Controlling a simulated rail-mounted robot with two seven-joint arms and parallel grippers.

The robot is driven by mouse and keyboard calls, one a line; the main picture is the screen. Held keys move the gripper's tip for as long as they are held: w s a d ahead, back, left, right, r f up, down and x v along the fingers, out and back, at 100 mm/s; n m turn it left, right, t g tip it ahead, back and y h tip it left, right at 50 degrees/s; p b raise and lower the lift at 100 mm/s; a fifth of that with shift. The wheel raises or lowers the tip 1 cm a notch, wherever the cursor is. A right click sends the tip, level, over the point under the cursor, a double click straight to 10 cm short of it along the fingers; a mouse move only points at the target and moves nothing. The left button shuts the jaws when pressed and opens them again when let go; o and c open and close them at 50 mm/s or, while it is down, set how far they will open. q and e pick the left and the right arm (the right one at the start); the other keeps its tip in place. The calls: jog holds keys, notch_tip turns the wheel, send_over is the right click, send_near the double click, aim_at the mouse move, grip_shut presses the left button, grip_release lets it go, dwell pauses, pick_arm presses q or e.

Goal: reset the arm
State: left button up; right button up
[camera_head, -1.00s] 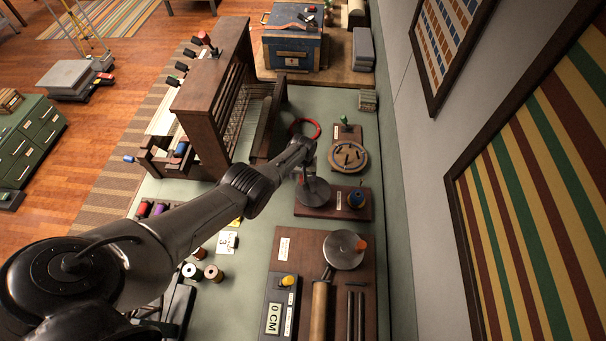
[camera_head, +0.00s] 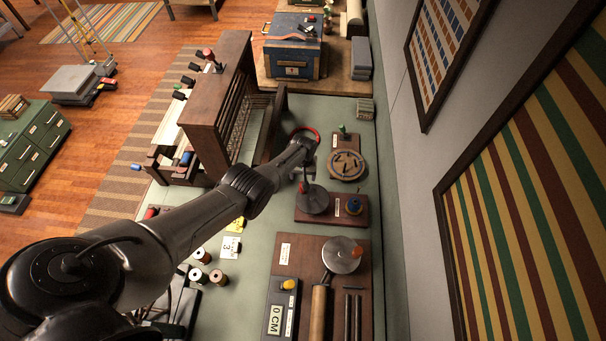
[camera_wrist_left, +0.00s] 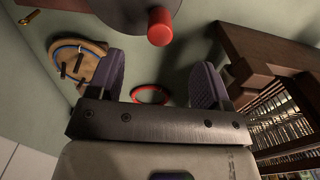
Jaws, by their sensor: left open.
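My left arm (camera_head: 190,225) reaches from the lower left across the green worktop in the head view. My left gripper (camera_wrist_left: 157,82) is open in the wrist view, its two dark fingers spread apart with nothing held between them. In the head view the hand end is small and hard to make out. A red ring (camera_wrist_left: 150,88) shows beyond the gap between the fingers. A grey disc with a red knob (camera_wrist_left: 160,27) is at the top of the wrist view. My right gripper is in neither view.
A wooden loom (camera_head: 215,110) stands left of the hand. A round wooden piece (camera_head: 346,165) and a board with a grey disc (camera_head: 313,199) lie close by. Spools (camera_head: 218,277) and a panel reading 0 CM (camera_head: 276,318) are nearer. A wall with framed textiles (camera_head: 540,200) bounds the right.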

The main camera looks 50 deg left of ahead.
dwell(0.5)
